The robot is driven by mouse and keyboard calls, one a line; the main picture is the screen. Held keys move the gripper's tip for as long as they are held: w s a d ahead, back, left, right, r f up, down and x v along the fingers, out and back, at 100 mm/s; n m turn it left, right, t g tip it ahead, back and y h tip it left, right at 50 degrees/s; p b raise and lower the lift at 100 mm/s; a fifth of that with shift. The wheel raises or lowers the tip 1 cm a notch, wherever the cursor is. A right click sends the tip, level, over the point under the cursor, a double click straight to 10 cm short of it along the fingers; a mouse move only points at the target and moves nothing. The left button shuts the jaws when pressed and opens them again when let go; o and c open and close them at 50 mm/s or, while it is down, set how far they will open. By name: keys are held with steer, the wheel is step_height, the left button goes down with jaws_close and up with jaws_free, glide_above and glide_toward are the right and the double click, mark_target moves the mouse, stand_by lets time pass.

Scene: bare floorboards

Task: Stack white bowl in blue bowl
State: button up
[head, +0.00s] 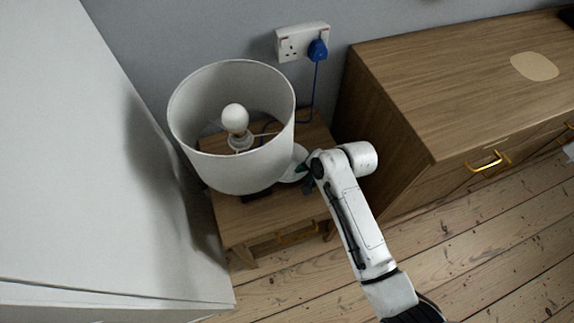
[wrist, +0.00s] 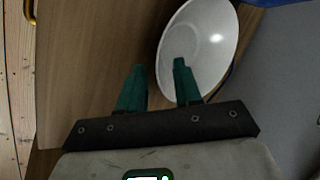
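The white bowl (wrist: 215,40) is at the top of the wrist view, on the small wooden table. In the head view a part of it (head: 294,163) shows between the lampshade and my arm. My gripper (wrist: 159,66) is open with green fingers apart. The right finger overlaps the inside of the bowl and the left finger is outside its rim, over wood. I cannot tell whether either finger touches the bowl. In the head view my gripper (head: 306,180) is mostly hidden by my arm. I cannot make out a blue bowl.
A large lamp (head: 230,175) with a bare bulb covers much of the small table (head: 240,222). A blue plug (head: 318,50) and cord are behind. A wooden cabinet (head: 440,90) stands right. A blue patch (wrist: 270,3) at the wrist view's top right is unclear.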

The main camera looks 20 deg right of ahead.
steer(key=shift+c, duration=0.3)
jaws_close()
steer(key=shift+r, duration=0.1)
